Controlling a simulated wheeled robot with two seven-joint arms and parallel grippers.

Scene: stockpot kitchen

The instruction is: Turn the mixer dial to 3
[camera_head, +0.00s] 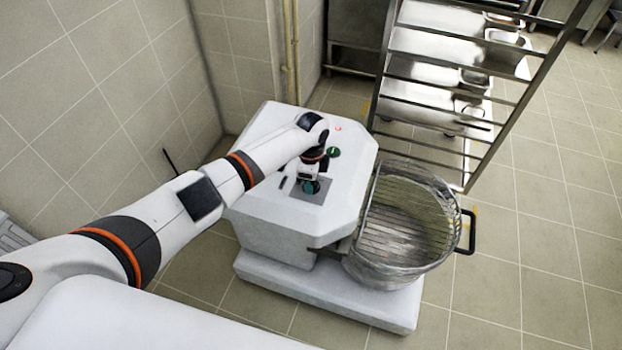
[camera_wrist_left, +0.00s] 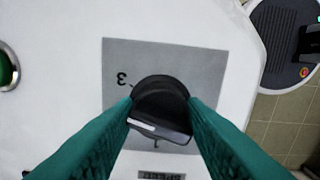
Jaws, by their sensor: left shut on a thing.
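The mixer (camera_head: 285,220) is a white machine with a grey dial panel (camera_head: 325,193) on its sloping top. In the left wrist view the black dial (camera_wrist_left: 160,92) sits on the grey panel (camera_wrist_left: 200,62), with a "3" printed at its upper left and another mark partly visible below it. A white line shows on the dial's lower left side. My left gripper (camera_wrist_left: 160,108) has its teal fingers shut on the dial, one on each side. In the head view the left gripper (camera_head: 311,187) is over the panel and hides the dial. My right gripper is not in view.
A green button (camera_head: 333,152) and a small red light (camera_head: 338,128) are on the mixer top. A wire-guarded bowl (camera_head: 400,235) with a black handle (camera_head: 467,232) is at its right. A metal rack (camera_head: 440,75) stands behind. Tiled floor is clear at the lower right.

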